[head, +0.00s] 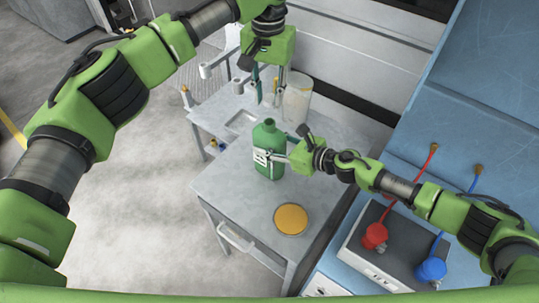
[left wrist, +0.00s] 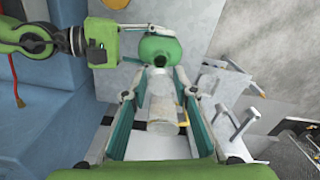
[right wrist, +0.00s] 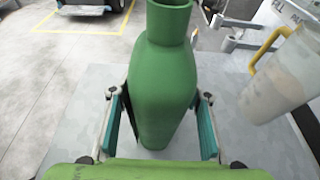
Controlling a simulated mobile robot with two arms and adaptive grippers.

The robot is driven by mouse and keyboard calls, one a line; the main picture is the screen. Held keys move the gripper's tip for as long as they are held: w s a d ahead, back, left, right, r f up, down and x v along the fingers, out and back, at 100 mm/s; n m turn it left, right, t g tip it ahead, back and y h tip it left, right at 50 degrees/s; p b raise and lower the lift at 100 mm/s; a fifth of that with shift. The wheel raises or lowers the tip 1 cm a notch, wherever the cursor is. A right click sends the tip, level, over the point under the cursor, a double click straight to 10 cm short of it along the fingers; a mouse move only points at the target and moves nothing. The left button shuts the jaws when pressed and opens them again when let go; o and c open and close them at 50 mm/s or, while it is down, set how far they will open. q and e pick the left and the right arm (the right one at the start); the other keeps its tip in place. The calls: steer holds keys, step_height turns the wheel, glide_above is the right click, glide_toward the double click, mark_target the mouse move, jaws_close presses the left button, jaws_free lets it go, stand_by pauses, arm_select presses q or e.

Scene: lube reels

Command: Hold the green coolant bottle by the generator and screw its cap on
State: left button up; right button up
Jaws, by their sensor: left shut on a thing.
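The green coolant bottle (head: 267,150) stands upright on the grey table, its mouth bare at the top. It fills the middle of the right wrist view (right wrist: 165,85). My right gripper (head: 282,159) has its fingers on either side of the bottle's body; whether they press on it I cannot tell. My left gripper (head: 268,98) points down above and just behind the bottle, shut on a small pale thing that seems to be the cap, mostly hidden by the fingers. In the left wrist view the bottle (left wrist: 158,48) lies beyond the fingertips.
A translucent jug (head: 297,101) with a yellow handle stands behind the bottle. A round yellow-orange disc (head: 291,219) lies on the front of the table (head: 235,195). The blue generator (head: 460,110), with red and blue plugs and cables, is at right.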

arm_select(q)
glide_above(268, 131)
steer(key=shift+w+f, duration=0.15)
steer(key=shift+f, duration=1.1)
steer(key=shift+w+f, duration=0.1)
steer(key=shift+f, duration=1.1)
steer(key=shift+f, duration=0.9)
steer(key=shift+f, duration=0.5)
